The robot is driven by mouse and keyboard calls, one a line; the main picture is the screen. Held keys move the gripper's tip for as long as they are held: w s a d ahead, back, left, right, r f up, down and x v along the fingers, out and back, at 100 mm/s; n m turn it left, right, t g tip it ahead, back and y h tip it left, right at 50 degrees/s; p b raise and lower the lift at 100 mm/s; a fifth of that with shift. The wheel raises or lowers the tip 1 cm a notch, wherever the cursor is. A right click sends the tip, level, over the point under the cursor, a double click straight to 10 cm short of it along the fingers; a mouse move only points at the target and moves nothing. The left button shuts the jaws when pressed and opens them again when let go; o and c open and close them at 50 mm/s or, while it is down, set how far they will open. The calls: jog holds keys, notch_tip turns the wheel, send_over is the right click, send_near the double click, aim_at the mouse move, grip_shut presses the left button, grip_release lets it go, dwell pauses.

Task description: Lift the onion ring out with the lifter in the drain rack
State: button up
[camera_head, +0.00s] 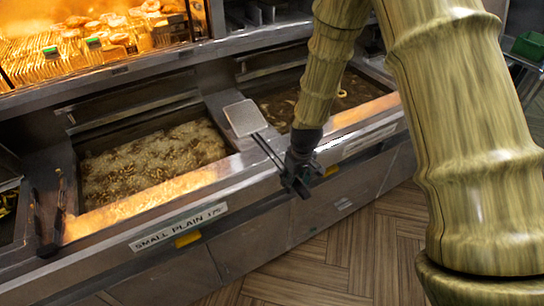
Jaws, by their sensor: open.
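My gripper (297,187) is open at the front edge of the fryer counter, pointing down. The lifter (245,117) has a flat, pale square head lying over the divider between the two oil vats. Its dark handle runs forward to my gripper; I cannot tell whether the fingers touch it. A small pale piece, perhaps the onion ring (342,93), floats in the dark oil of the right vat (282,108). My arm hides part of that vat. I cannot make out a separate drain rack.
The left vat (150,160) is full of bubbling oil with many brown pieces. Dark tongs (50,215) lie at the counter's left end. A lit display of fried food (90,45) stands behind. A label (178,227) reads "SMALL PLAIN". The wooden floor in front is clear.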

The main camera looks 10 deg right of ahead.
jog(key=shift+w+f, duration=0.45)
jog(key=shift+f, duration=0.05)
jog(key=shift+s+r, duration=0.3)
jog(key=shift+s, duration=0.1)
jog(key=shift+c, duration=0.8)
jog(key=shift+w+f, duration=0.2)
jog(key=c, duration=1)
jog(key=shift+s+r, duration=0.1)
jog(key=shift+r, duration=0.05)
grip_shut()
jog(key=shift+r, duration=0.1)
notch_tip(320, 180, up, 12)
jog(key=p, duration=0.8)
